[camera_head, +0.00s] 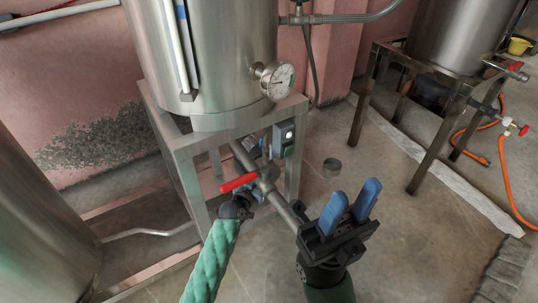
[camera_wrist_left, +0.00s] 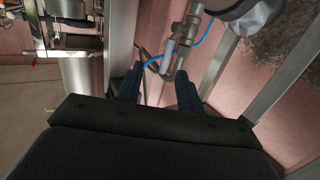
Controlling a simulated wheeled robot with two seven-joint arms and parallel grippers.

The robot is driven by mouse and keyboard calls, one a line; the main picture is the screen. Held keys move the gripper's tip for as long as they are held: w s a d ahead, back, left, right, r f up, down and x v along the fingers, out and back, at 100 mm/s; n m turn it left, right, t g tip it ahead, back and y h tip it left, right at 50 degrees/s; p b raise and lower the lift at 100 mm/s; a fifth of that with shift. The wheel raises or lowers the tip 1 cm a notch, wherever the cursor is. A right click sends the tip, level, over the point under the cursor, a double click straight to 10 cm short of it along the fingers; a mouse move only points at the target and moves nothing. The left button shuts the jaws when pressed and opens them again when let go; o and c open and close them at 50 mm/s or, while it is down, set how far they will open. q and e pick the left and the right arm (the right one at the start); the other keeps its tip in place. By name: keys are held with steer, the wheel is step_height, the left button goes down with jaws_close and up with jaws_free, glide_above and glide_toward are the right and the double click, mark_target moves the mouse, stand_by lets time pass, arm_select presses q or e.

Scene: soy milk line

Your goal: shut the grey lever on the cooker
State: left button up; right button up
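The steel cooker (camera_head: 215,65) stands on a metal frame, with a pipe and a red-handled valve (camera_head: 238,182) below it. I cannot clearly pick out the grey lever in the head view. In the left wrist view a grey metal fitting (camera_wrist_left: 180,42) with a thin blue hose stands just beyond my left gripper (camera_wrist_left: 160,76). Its two fingers are apart, and I see nothing held between them; contact with the fitting is unclear. In the head view this gripper is mostly hidden under the valve. My right gripper (camera_head: 350,207) is open and empty, right of the pipe.
A dial gauge (camera_head: 277,79) and a small switch box (camera_head: 284,137) are on the cooker's right side. The outlet pipe (camera_head: 283,207) slants toward my right gripper. Another tank on a stand (camera_head: 436,68) is at the right. Floor between the stands is mostly clear.

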arm_select(q)
steer(key=w+d+r+t+b, duration=0.1)
steer(key=w+d+b, duration=0.1)
steer(key=w, duration=0.8)
steer(key=shift+w+d+r+n, duration=0.15)
steer(key=shift+w+d+n, duration=0.15)
steer(key=shift+w+d, duration=0.05)
jaws_close()
